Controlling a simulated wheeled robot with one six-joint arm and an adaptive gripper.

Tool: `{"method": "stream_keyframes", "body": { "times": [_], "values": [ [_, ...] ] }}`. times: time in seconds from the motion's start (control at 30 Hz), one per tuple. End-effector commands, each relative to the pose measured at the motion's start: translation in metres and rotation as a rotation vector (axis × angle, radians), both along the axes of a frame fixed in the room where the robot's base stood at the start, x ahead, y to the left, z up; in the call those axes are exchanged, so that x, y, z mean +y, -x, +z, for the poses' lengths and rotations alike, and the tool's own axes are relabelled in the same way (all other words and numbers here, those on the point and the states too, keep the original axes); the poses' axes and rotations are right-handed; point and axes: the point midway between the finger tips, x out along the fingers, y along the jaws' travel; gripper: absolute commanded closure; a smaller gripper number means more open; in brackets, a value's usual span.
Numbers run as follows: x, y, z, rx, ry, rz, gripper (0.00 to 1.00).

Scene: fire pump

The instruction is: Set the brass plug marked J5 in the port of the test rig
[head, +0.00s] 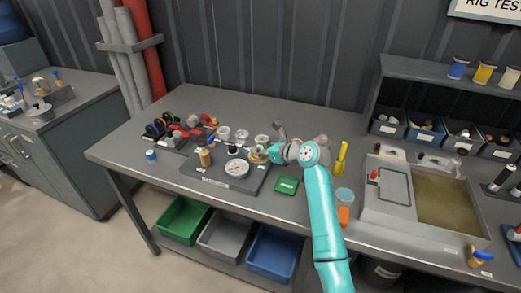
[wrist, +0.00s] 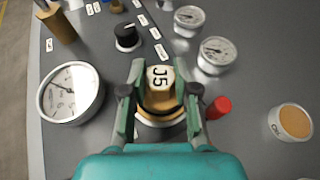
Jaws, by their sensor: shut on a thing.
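The brass plug marked J5 (wrist: 160,78) stands between the fingers of my gripper (wrist: 160,98) in the wrist view, its white J5 top facing the camera. My gripper is shut on its sides. A pale ring (wrist: 160,119) shows around the plug's lower part, on the rig's grey plate. I cannot tell whether the plug sits in the port or just above it, as the fingers hide much of the base. In the head view my gripper (head: 271,152) is at the right side of the test rig (head: 213,184), and the plug is largely hidden there.
In the wrist view a red cap (wrist: 218,107) stands close to the right finger. A large gauge (wrist: 70,92) is at left, a black knob (wrist: 126,37) beyond.

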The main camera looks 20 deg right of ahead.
Motion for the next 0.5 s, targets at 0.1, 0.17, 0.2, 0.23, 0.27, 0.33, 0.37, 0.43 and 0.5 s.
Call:
{"method": "stream_keyframes", "body": {
  "times": [0.1,0.17,0.2,0.23,0.27,0.33,0.37,0.43,0.5],
  "values": [
    [0.0,-0.0001,-0.0047,-0.001,0.0,0.0,1.0],
    [0.0,-0.0002,-0.0043,-0.003,0.001,0.001,1.0],
    [0.0,-0.0002,-0.0042,-0.003,0.001,0.001,1.0],
    [0.0,-0.0002,-0.0042,-0.003,0.001,0.001,1.0],
    [0.0001,-0.0001,-0.0041,-0.002,0.0,0.0,1.0],
    [0.0001,-0.0001,-0.0049,-0.001,0.0,0.0,1.0],
    [0.0001,-0.0001,-0.0057,-0.001,0.0,0.0,1.0],
    [0.0001,-0.0001,-0.007,0.0,0.001,0.0,0.63],
    [0.0,-0.0001,-0.0069,0.0,0.001,0.0,0.46]
  ]
}}
